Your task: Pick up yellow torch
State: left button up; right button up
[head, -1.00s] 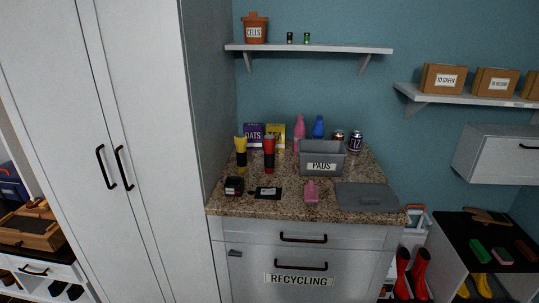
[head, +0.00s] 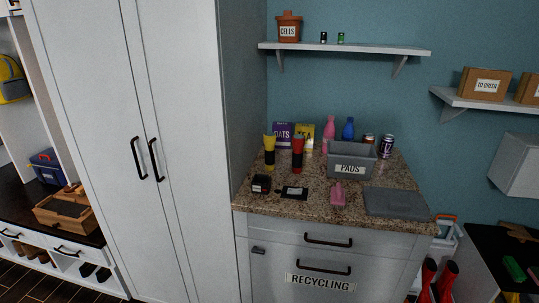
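The yellow torch (head: 270,153) stands upright on the granite counter (head: 257,203), near its left side by the tall cabinet. It has a yellow head and a dark band around its middle. A red torch (head: 298,154) of like shape stands upright just to its right. Neither of my grippers shows in the head view.
A tall white cabinet (head: 190,130) rises on the left. A shelf (head: 345,48) hangs above.

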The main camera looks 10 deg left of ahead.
aim_at(270, 139)
jog(key=i+l+u, duration=0.15)
jog(key=i, duration=0.7)
